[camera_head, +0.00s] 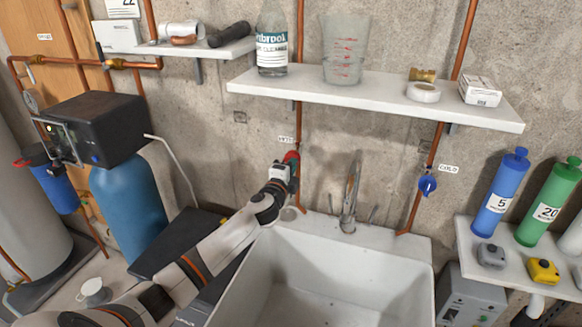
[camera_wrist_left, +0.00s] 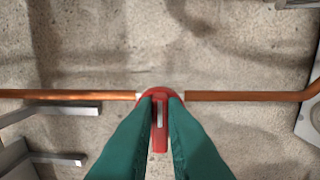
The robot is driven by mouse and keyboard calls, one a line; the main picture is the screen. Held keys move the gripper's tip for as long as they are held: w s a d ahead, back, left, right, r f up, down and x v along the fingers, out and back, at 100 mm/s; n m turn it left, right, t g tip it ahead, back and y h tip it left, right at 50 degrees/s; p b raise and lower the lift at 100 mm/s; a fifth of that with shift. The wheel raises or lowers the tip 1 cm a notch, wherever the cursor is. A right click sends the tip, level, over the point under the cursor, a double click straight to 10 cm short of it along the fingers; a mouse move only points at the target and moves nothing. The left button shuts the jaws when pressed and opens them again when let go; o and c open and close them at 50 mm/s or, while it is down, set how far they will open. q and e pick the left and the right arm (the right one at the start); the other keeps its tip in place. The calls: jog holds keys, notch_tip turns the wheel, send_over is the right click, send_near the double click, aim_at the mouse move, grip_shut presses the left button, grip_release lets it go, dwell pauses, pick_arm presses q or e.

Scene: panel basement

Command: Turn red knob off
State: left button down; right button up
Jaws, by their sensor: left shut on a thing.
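The red knob (camera_head: 291,156) sits on a vertical copper pipe on the wall, under a small white label. My left arm comes in from the lower left, and its gripper (camera_head: 287,165) is at the knob, covering part of it. In the left wrist view the red knob (camera_wrist_left: 160,127) has a raised bar between the two green fingers of my left gripper (camera_wrist_left: 160,105). The fingers are shut on that bar, one on each side. My right gripper is not in view.
A white sink (camera_head: 335,262) with a faucet (camera_head: 349,200) stands below. A blue knob (camera_head: 427,186) is on the right pipe. A shelf (camera_head: 375,92) with a bottle (camera_head: 272,40) and a beaker (camera_head: 344,50) is above. Blue (camera_head: 501,192) and green (camera_head: 549,203) cylinders stand at right.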

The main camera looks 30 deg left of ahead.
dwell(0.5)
pick_arm(q)
jog(key=c, duration=1.5)
grip_release()
jog(key=b+v, duration=0.2)
jog(key=v, duration=1)
jog(key=shift+f, duration=0.1)
